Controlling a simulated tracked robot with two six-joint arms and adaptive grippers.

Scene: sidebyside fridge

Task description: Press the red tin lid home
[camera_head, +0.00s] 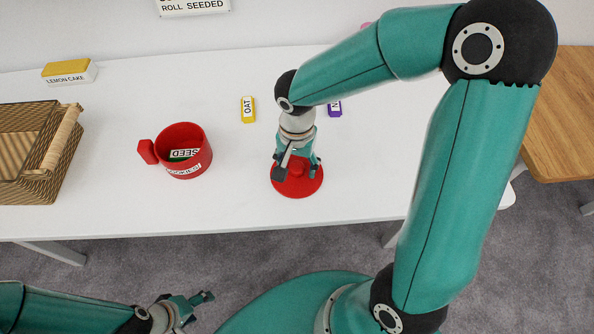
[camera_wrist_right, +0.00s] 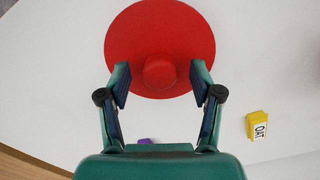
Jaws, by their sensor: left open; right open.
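The red tin lid (camera_head: 310,186) lies flat on the white table, a round disc with a raised knob (camera_wrist_right: 159,71) in its middle. The red tin (camera_head: 190,160) stands open to the left of the lid, with a red handle on its left side. A block marked SEED (camera_head: 184,154) shows inside it. My right gripper (camera_head: 297,170) is open over the lid, pointing down. My left gripper (camera_head: 200,298) is open and empty, low in front of the table.
A wicker basket (camera_head: 38,188) stands at the table's left. A yellow OAT block (camera_head: 248,110) and a purple block (camera_head: 335,108) lie behind the lid. A LEMON CAKE box (camera_head: 70,73) is at the back left. The table between tin and lid is clear.

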